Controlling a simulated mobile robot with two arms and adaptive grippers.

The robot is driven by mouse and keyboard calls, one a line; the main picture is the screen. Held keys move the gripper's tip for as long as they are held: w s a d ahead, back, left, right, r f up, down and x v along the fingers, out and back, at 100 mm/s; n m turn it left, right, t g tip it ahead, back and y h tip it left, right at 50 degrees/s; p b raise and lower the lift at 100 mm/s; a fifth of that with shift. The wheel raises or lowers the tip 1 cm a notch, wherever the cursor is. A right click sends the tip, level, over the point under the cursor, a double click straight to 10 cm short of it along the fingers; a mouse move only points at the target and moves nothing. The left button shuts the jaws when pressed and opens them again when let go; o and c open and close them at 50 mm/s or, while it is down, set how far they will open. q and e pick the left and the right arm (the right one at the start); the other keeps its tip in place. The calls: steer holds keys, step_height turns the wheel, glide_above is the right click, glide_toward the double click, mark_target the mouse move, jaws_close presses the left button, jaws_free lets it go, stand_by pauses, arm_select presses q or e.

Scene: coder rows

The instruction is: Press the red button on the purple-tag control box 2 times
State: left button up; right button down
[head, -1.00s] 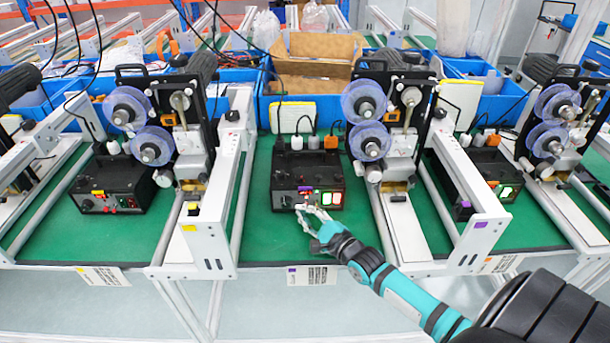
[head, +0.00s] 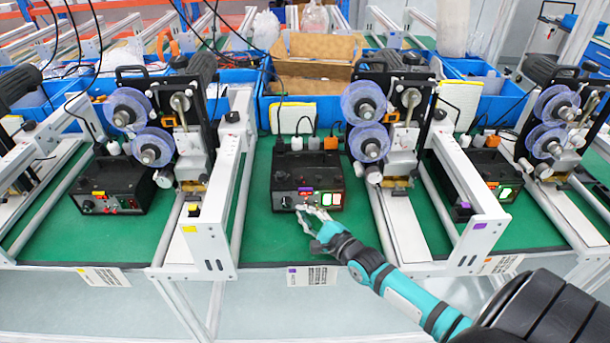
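The purple-tag control box (head: 283,180) is the black box in the middle of the green bench. Its purple tag (head: 305,190) is on the upper front panel. A black knob and small controls are on the panel's left, and two small displays (head: 331,199) with white and red on its right. The red button is too small to make out surely beside my fingertips. My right gripper (head: 309,211) is at the lower front of this panel, with its fingers towards the controls. I cannot tell whether it touches them. My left gripper is not in view.
A yellow-tag box (head: 112,186) stands on the left and another black box (head: 487,168) with a lit green display on the right. Reel machines (head: 366,120) and white rails (head: 233,150) flank the middle box.

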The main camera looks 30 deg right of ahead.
steer(key=shift+s+a+r+p, duration=0.1)
steer(key=shift+s+a+p, duration=0.2)
steer(key=shift+s+p, duration=0.2)
steer(key=shift+s+a+p, duration=0.4)
steer(key=shift+s, duration=0.3)
steer(key=shift+s+a+p, duration=0.35)
steer(key=shift+s+a, duration=0.1)
steer(key=shift+s, duration=0.25)
steer(key=shift+s+a+p, duration=0.4)
steer(key=shift+s, duration=0.3)
